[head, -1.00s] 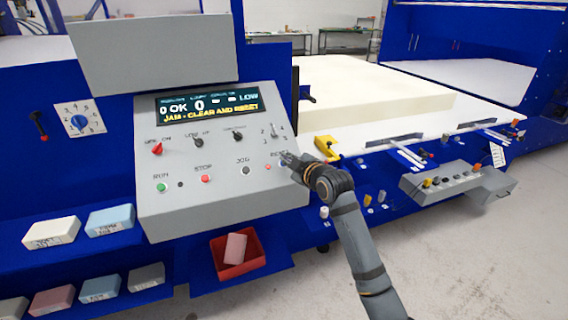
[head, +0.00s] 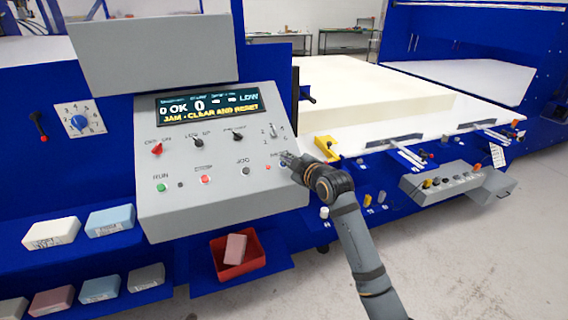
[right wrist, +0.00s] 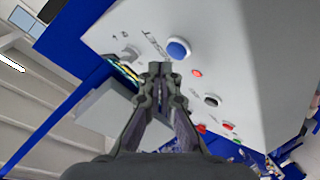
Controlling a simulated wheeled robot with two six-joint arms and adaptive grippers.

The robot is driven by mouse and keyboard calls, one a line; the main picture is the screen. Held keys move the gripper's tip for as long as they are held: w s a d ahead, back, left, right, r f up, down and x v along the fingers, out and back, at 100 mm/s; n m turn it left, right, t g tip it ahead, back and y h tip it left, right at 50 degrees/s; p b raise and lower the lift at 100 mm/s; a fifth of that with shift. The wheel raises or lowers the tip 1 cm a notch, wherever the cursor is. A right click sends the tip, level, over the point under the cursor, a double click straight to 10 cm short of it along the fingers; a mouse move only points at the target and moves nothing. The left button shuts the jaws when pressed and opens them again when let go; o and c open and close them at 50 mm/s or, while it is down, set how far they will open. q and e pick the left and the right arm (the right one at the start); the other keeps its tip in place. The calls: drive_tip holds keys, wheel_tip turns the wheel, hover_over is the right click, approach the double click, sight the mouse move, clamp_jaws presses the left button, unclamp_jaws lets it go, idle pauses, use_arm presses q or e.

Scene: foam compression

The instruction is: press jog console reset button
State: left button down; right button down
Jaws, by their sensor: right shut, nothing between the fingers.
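The grey sloped jog console (head: 220,195) stands at the left centre with a lit display (head: 207,104) reading "JAM - CLEAR AND RESET". The reset button is a round blue cap (right wrist: 178,48) beside the word RESET in the right wrist view; in the head view my gripper partly covers it. My right gripper (head: 288,160) is at the console's right edge by the reset label. It is shut and empty; its fingertips (right wrist: 160,68) appear just below the blue cap in the wrist view. I cannot tell whether they touch. My left gripper is not in view.
A small red lamp (head: 268,167) and the black JOG button (head: 245,171) sit left of the gripper. A red bin (head: 236,271) with a pink block is below the console. A yellow part (head: 326,148) and a grey control box (head: 458,184) are to the right.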

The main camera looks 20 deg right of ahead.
drive_tip(key=shift+f, duration=0.15)
drive_tip(key=shift+w+f, duration=0.2)
drive_tip(key=shift+w, duration=0.05)
drive_tip(key=shift+w+f+b, duration=0.2)
drive_tip(key=shift+f+b, duration=0.1)
drive_tip(key=shift+f, duration=0.15)
idle(0.8)
drive_tip(key=shift+s+r+p, duration=0.45)
drive_tip(key=shift+r+p, duration=0.3)
drive_tip(key=shift+p, duration=0.15)
drive_tip(key=shift+r+p, duration=0.3)
drive_tip(key=shift+p, duration=0.05)
drive_tip(key=s+r+p, duration=0.1)
drive_tip(key=p, duration=0.1)
drive_tip(key=s+r+p, duration=0.1)
drive_tip(key=r+p, duration=0.1)
drive_tip(key=shift+s+r, duration=0.25)
drive_tip(key=shift+r, duration=0.05)
